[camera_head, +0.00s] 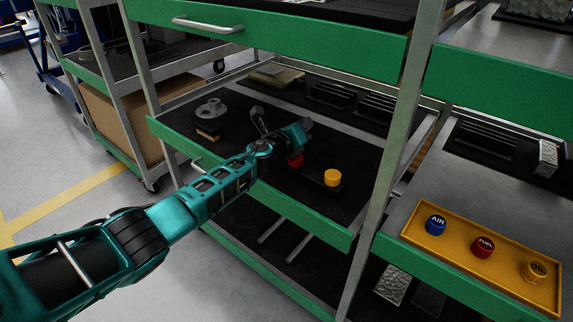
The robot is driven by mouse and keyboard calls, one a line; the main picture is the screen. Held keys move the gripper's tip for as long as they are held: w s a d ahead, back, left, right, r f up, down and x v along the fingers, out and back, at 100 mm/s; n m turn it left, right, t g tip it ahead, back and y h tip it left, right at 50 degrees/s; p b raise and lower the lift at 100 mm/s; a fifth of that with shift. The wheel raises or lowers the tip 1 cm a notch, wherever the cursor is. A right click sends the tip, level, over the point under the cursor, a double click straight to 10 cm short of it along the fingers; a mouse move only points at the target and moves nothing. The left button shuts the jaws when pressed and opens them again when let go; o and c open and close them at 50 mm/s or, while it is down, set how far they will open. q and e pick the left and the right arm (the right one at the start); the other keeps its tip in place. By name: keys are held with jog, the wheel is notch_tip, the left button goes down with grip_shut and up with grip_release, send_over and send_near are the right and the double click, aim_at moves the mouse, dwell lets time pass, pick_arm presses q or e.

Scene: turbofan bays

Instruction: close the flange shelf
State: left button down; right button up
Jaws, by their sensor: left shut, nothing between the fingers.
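The flange shelf (183,136) is the middle level of the green-fronted rack, with a dark mat and a small handle (195,163) on its front. I cannot tell exactly how far its front stands out from the posts. A grey flange (211,109) sits on a small block at its left. A red cap (296,160) and a yellow cap (332,177) are on its right part. My left gripper (299,128) is shut and empty, over the middle of this shelf. My left forearm crosses above the front edge and hides part of it. My right gripper is out of view.
A green upper drawer (310,42) hangs above, and a lower shelf (262,270) lies below. A grey post (397,150) stands right of the shelf. Beyond it, a yellow tray (455,253) holds blue, red and yellow caps. Open floor (80,165) is at left.

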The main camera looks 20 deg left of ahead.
aim_at(292, 173)
pick_arm(q)
jog(key=s+a+f+n, duration=0.1)
jog(key=s+a+n, duration=0.1)
jog(key=s, duration=0.1)
jog(key=s+a+f+n+b, duration=0.1)
jog(key=s+a+n, duration=0.1)
jog(key=s, duration=0.1)
jog(key=s+a+f+n+y+b, duration=0.1)
jog(key=s+a+n, duration=0.1)
jog(key=s+a, duration=0.1)
jog(key=shift+s+f+n, duration=0.3)
jog(key=shift+f, duration=0.1)
jog(key=s+d+f+n+g+h+b, duration=0.1)
jog(key=s+n+g+h+b, duration=0.15)
jog(key=s, duration=0.85)
jog(key=x, duration=0.3)
jog(key=b+x, duration=0.1)
jog(key=x, duration=0.2)
jog(key=b+x, duration=0.1)
jog(key=x, duration=0.2)
jog(key=shift+f, duration=0.35)
jog(key=shift+w+d+f, duration=0.1)
jog(key=shift+w+d, duration=0.15)
jog(key=shift+w, duration=0.25)
